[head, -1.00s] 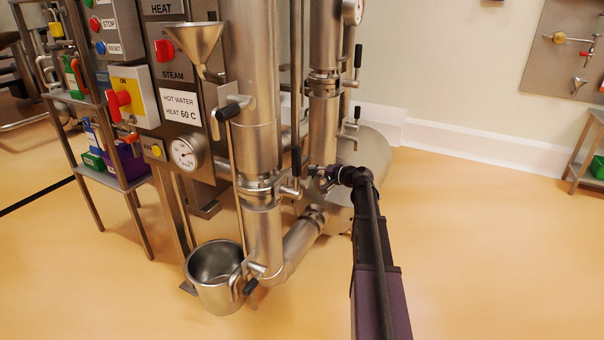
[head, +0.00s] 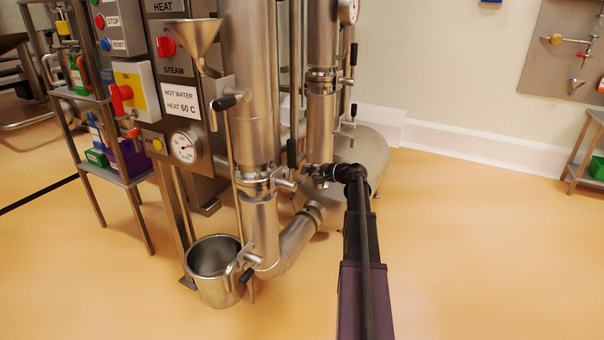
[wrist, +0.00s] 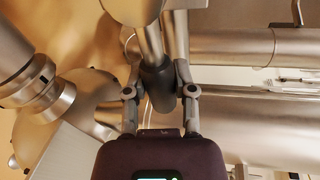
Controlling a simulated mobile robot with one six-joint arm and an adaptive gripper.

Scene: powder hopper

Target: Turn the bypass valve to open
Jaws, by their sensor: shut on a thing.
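My gripper (head: 312,171) is low among the steel pipes, at the end of my dark arm. In the wrist view its two fingers (wrist: 160,92) are closed around a dark grip on a steel valve lever (wrist: 157,80). The lever's steel stem runs up from the grip toward a rounded metal body. In the head view the gripped part is small and partly hidden by the gripper. No label shows which lever is the bypass valve.
A rounded steel vessel (head: 362,155) lies behind my gripper. A control panel (head: 180,65) and shelf rack (head: 128,178) stand left.

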